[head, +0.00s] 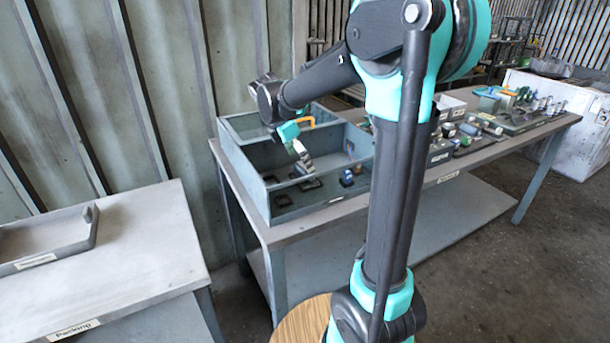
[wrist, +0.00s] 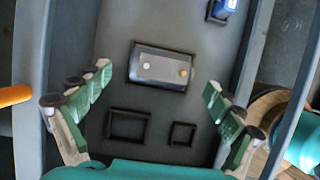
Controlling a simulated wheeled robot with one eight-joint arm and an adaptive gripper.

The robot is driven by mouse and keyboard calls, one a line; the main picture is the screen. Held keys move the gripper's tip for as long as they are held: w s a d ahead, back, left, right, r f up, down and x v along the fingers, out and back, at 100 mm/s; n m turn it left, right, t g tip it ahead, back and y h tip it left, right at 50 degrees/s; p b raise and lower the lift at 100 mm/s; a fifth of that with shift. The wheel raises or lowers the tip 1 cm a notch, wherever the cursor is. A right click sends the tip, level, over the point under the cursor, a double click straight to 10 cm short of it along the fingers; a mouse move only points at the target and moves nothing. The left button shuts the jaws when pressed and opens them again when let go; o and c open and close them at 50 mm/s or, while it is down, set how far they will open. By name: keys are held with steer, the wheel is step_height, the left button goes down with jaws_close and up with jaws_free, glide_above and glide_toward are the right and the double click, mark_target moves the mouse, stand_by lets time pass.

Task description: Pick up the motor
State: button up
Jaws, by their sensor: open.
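My gripper (head: 303,160) reaches down into a grey-blue open bin (head: 290,213) on the bench. In the wrist view its two green-padded fingers (wrist: 159,78) are spread wide with nothing between the pads. Ahead of them a dark grey rectangular block with a light and a yellowish dot (wrist: 160,60) sits in a black frame on the bin floor, apart from both fingers. A blue part (head: 347,178) stands to the right in the bin; a blue part also shows at the wrist view's top edge (wrist: 226,6). I cannot tell which part is the motor.
Two empty black frames (wrist: 128,125) (wrist: 183,134) lie on the bin floor nearer the gripper. Bin walls (wrist: 258,50) rise at both sides. Several parts crowd the bench's right (head: 480,128). A table with a grey tray (head: 45,240) stands at left.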

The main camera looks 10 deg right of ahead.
mark_target(303, 166)
steer(key=shift+x, duration=2.4)
steer(key=shift+s, duration=0.1)
steer(key=shift+c, duration=0.5)
steer(key=c, duration=1.3)
